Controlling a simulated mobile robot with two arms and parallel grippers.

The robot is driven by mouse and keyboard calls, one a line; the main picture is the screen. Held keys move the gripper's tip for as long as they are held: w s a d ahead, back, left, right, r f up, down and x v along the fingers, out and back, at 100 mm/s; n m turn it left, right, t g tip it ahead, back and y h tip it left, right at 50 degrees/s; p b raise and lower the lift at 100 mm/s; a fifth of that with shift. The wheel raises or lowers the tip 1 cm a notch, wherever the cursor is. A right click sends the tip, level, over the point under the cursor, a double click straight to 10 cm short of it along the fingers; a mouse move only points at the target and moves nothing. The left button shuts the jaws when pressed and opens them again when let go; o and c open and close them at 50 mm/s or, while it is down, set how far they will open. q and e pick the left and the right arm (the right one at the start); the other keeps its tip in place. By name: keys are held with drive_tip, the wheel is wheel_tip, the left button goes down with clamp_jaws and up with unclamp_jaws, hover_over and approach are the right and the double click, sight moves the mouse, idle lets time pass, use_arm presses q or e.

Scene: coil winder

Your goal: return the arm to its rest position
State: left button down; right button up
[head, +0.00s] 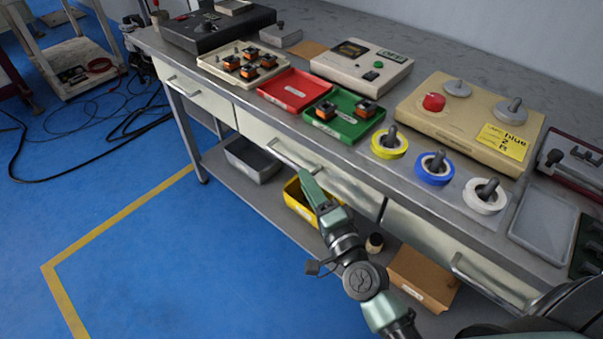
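My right arm (367,281) comes in from the bottom right and reaches up toward the bench front. Its green gripper (308,182) is in front of the middle drawer (342,187), close to the right end of that drawer's handle (287,155). I cannot tell whether it touches the handle. The fingers show edge-on, so I cannot tell whether they are open or shut, and I see nothing held in them. My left gripper is not in view.
The bench holds a red tray (294,91), a green tray (357,125) with orange coils, a beige winder (460,117) and yellow (389,148), blue and white spools. A yellow bin (298,203) and cardboard box (424,276) are on the lower shelf. Blue floor (180,270) is clear at left.

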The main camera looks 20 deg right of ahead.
drive_tip(key=shift+s, duration=0.25)
